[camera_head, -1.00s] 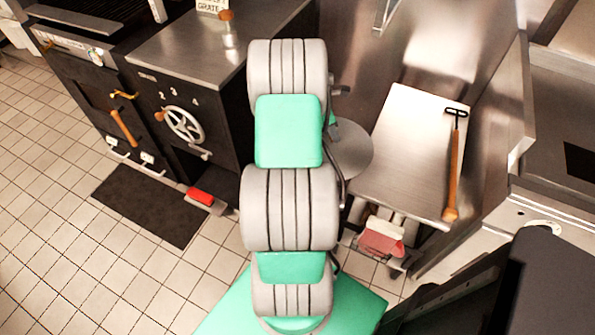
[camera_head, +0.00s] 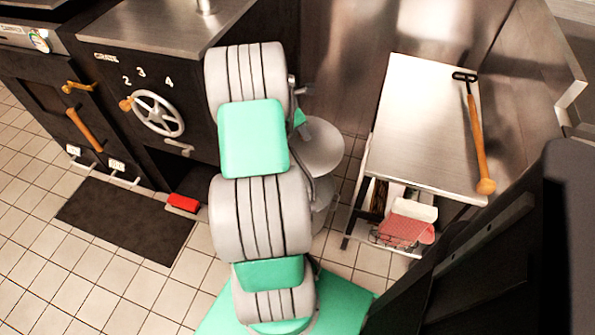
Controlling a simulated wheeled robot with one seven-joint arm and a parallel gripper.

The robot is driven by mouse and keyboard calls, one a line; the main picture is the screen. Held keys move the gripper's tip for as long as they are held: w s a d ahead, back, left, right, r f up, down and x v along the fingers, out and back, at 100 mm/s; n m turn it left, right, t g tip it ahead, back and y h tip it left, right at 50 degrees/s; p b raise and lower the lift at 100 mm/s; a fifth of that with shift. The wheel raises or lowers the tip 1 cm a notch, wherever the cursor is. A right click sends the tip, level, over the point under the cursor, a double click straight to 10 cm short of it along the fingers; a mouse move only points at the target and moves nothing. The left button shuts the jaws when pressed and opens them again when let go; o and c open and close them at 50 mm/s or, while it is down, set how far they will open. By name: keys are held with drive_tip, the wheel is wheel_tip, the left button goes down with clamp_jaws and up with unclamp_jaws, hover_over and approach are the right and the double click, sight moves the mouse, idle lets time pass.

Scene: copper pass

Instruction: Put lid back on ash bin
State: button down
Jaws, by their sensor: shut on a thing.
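A round grey metal disc (camera_head: 325,146) that looks like the lid shows just right of my arm. Its left side is hidden behind the arm. Another grey rounded part (camera_head: 324,190) shows below it, also partly covered; I cannot tell whether this is the ash bin or whether the two touch. My arm stands upright through the middle of the view, and my gripper's jaws are hidden behind it. What they hold cannot be seen.
The black stove (camera_head: 110,120) with a handwheel (camera_head: 158,113) stands at left. A dark mat (camera_head: 125,220) and red brush (camera_head: 183,203) lie on the tiled floor.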

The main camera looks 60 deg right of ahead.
wheel_tip(320, 180, down, 23)
drive_tip(key=b, duration=1.9)
drive_tip(key=shift+d+r+p, duration=0.1)
drive_tip(key=shift+p, duration=0.8)
drive_tip(key=shift+f+p, duration=0.25)
drive_tip(key=shift+p, duration=0.7)
idle(0.5)
drive_tip(key=c, duration=1.1)
unclamp_jaws()
drive_tip(key=shift+o, duration=0.4)
